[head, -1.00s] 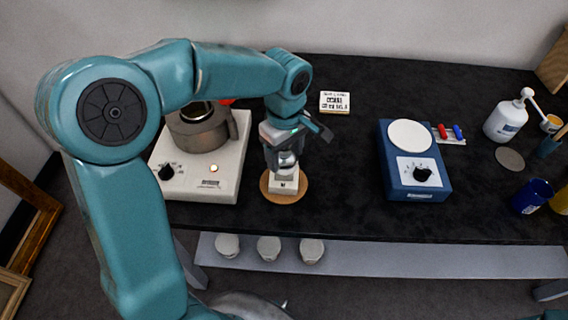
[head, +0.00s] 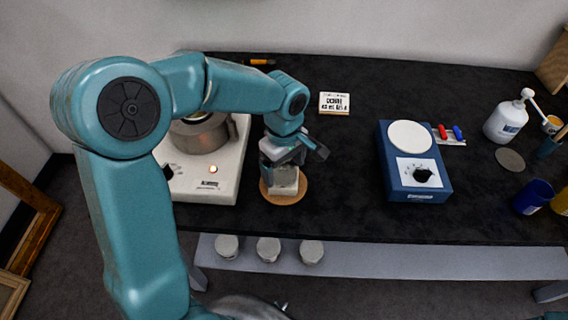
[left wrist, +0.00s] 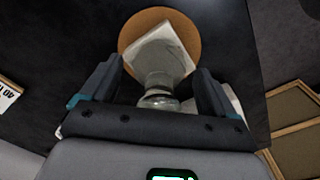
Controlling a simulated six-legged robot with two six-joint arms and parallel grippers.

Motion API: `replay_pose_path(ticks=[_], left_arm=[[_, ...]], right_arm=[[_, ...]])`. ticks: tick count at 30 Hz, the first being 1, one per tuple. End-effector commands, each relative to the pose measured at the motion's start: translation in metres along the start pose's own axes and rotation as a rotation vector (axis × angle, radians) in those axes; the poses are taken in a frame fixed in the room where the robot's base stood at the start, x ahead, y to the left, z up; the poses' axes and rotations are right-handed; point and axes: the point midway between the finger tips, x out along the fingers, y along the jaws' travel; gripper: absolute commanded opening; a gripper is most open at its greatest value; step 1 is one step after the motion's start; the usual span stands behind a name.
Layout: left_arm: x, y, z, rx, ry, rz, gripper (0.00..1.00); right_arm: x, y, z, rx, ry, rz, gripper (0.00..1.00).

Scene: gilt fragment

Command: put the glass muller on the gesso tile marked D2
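The clear glass muller (left wrist: 158,92) stands between the two fingers of my left gripper in the left wrist view, with a small gap on each side. My left gripper (head: 284,178) is open around it; the wrist view shows the same gripper (left wrist: 160,88). The muller's base appears to be on or just over a pale square tile (left wrist: 170,45), which lies on a round tan disc (head: 293,195). In the head view the gripper hides most of the muller and part of the tile. No tile mark is readable. My right gripper is out of view.
A white hotplate (head: 215,190) with a metal pot (head: 200,135) stands close left of the disc. A blue device (head: 415,175) with a white round top is to the right. A lettered card (head: 334,103) lies behind. Several pale round pieces (head: 268,249) sit on the lower shelf.

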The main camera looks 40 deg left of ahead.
Motion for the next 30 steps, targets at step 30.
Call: replay_pose_path(ticks=[30], left_arm=[[-0.123, 0.000, 0.000, 0.000, 0.000, 0.000, 0.89]], right_arm=[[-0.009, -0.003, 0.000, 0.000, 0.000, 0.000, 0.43]])
